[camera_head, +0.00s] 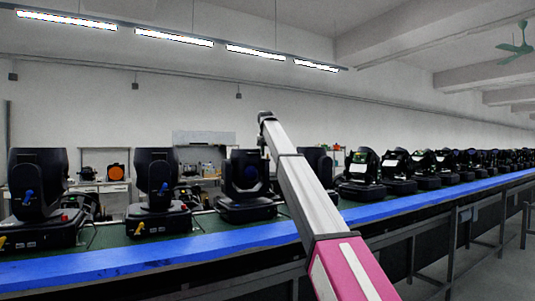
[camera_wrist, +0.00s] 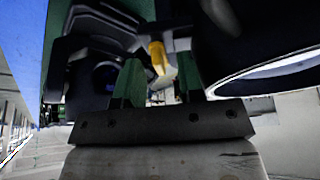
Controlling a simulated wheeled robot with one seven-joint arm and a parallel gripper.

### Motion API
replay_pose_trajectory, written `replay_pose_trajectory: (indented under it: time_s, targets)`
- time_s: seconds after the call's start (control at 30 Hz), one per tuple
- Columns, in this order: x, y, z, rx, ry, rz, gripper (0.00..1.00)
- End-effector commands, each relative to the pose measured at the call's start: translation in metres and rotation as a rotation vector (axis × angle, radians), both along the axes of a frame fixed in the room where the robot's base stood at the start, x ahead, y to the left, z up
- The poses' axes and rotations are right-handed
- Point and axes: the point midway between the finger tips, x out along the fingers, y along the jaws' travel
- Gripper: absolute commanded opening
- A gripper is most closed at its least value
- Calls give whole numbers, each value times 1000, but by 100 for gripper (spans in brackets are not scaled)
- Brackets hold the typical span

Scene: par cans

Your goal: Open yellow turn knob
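A yellow turn knob (camera_wrist: 158,57) shows in the wrist view on a dark lamp body, just ahead of the gap between my fingertips. My gripper (camera_wrist: 160,75) has its two green fingers apart with nothing between them. I cannot tell whether a finger touches the knob. In the head view, small yellow knobs show low on the first lamp (camera_head: 3,242) and the second lamp (camera_head: 139,229) from the left. My arm crosses the head view, and my gripper's fingers cannot be made out there.
Black moving-head lamps stand in a long row on a green belt with a blue front rail (camera_head: 220,240). Blue knobs (camera_head: 164,189) show on the nearer lamps. A round lamp rim (camera_wrist: 270,75) is close at the right of my gripper in the wrist view.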

Motion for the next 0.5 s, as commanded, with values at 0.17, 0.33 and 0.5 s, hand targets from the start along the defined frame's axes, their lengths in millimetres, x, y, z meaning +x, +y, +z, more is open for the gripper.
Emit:
replay_pose_trajectory:
  time_s: [0.17,0.33,0.5]
  targets:
    - [-3,0,7,0,0,0,35]
    - [-11,1,27,0,-2,0,35]
    - [-22,1,56,0,-2,0,35]
